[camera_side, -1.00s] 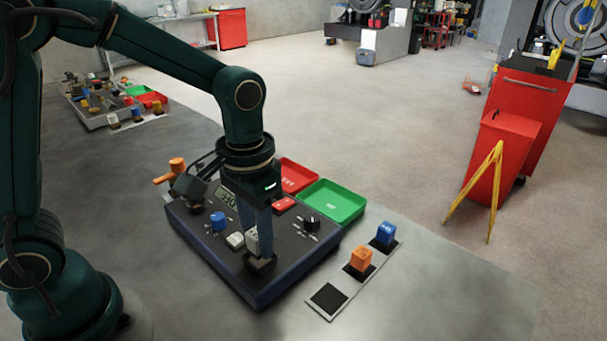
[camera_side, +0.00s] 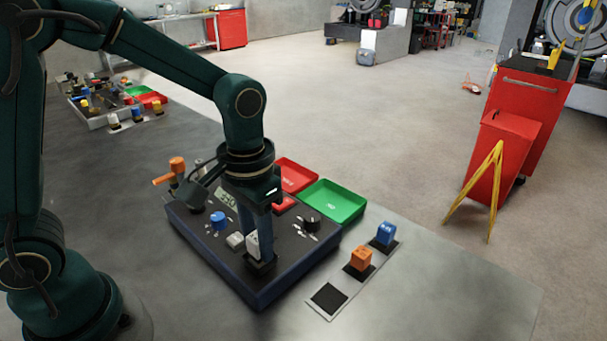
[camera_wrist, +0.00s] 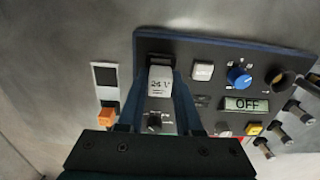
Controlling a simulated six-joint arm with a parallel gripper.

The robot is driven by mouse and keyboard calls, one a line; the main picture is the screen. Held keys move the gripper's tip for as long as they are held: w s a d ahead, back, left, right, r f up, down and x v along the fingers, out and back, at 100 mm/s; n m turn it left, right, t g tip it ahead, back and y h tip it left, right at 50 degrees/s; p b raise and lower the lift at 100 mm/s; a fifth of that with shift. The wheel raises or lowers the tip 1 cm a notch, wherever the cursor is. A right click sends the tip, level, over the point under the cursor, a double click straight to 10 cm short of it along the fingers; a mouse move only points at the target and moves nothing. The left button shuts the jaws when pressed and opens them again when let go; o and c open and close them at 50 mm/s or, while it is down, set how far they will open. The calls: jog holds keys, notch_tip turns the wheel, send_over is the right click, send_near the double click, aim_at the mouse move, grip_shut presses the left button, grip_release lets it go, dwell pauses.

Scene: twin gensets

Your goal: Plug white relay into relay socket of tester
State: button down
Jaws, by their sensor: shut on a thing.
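The white relay (camera_side: 252,244), marked 24 V in the wrist view (camera_wrist: 160,82), is upright between the fingers of my gripper (camera_side: 261,238). My gripper is shut on it, one finger on each side in the wrist view (camera_wrist: 161,76). The tester (camera_side: 290,270) is a dark box with a blue rim, also in the wrist view (camera_wrist: 215,45). The relay's lower end is at the black relay socket (camera_side: 261,266) near the tester's front corner. The fingers partly hide this spot, and I cannot tell how deep the relay sits.
A blue relay (camera_side: 385,233) and an orange relay (camera_side: 360,258) stand on a strip with an empty black pad (camera_side: 328,298). A red tray (camera_side: 298,176) and a green tray (camera_side: 335,201) lie behind the tester. A blue knob (camera_side: 218,220) and white button (camera_side: 235,240) are close by.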

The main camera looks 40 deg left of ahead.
jog(key=shift+f, duration=0.35)
dwell(0.8)
jog(key=c, duration=0.5)
grip_release()
jog(key=shift+o, duration=0.3)
jog(key=shift+a, duration=0.1)
jog(key=shift+o, duration=0.2)
jog(key=shift+r, duration=3.55)
